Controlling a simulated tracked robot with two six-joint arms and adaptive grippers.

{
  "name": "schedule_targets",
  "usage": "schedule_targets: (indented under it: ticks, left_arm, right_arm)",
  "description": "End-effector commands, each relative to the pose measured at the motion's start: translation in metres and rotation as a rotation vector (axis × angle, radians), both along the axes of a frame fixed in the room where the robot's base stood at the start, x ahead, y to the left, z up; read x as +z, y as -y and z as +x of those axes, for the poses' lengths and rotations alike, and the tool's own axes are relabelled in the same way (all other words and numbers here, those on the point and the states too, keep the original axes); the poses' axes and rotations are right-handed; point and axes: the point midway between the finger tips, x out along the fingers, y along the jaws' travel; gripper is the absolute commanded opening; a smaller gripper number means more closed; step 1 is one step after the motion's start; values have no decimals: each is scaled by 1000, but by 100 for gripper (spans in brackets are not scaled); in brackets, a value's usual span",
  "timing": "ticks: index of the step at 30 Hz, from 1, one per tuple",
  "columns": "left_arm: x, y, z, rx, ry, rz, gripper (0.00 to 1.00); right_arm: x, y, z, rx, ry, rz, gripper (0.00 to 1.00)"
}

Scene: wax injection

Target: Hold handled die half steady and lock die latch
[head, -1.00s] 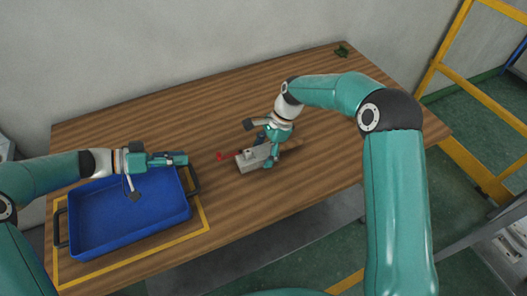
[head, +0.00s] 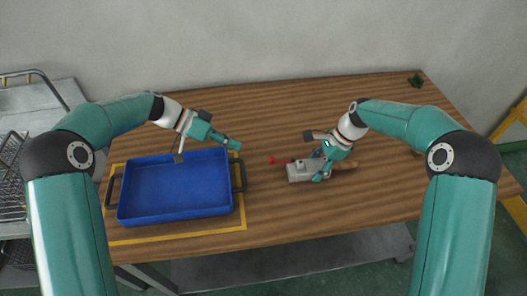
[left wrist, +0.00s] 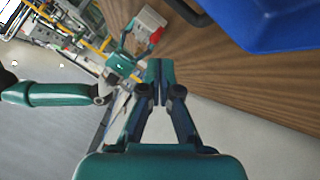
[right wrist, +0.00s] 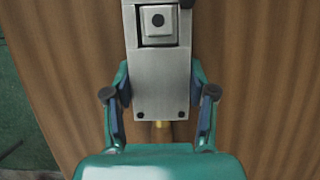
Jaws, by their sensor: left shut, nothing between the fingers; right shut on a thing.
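The metal die (head: 302,171) lies on the wooden table, right of the middle in the head view. A red latch (head: 280,161) sticks out at its left end and a wooden handle (head: 345,165) at its right end. My right gripper (head: 322,174) is shut on the die, with a finger on each side in the right wrist view (right wrist: 160,110). The die (right wrist: 162,80) shows a square recess there. My left gripper (head: 238,146) is shut and empty, above the table left of the latch. In the left wrist view its fingertips (left wrist: 161,66) touch, with the red latch (left wrist: 156,36) beyond them.
A blue tray (head: 120,211) with dark handles stands on the left of the table inside a yellow outline (head: 190,236). A small green object (head: 415,81) lies at the far right corner. The table between tray and die is clear.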

Motion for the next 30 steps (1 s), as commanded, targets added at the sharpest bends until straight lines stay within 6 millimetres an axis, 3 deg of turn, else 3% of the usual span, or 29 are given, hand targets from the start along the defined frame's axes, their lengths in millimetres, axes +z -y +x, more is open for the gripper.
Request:
schedule_targets:
  ticks: [6,12,23,30]
  left_arm:
    - [26,-8,21,53,-26,230,0]
    - [36,-15,29,101,-35,315,0]
    - [35,-14,29,104,-38,317,0]
    - [18,-2,29,101,-40,317,0]
  right_arm:
    - [1,0,1,-1,3,-1,0]
    - [1,0,1,-1,3,-1,0]
    - [1,0,1,-1,3,-1,0]
    - [1,0,1,-1,3,-1,0]
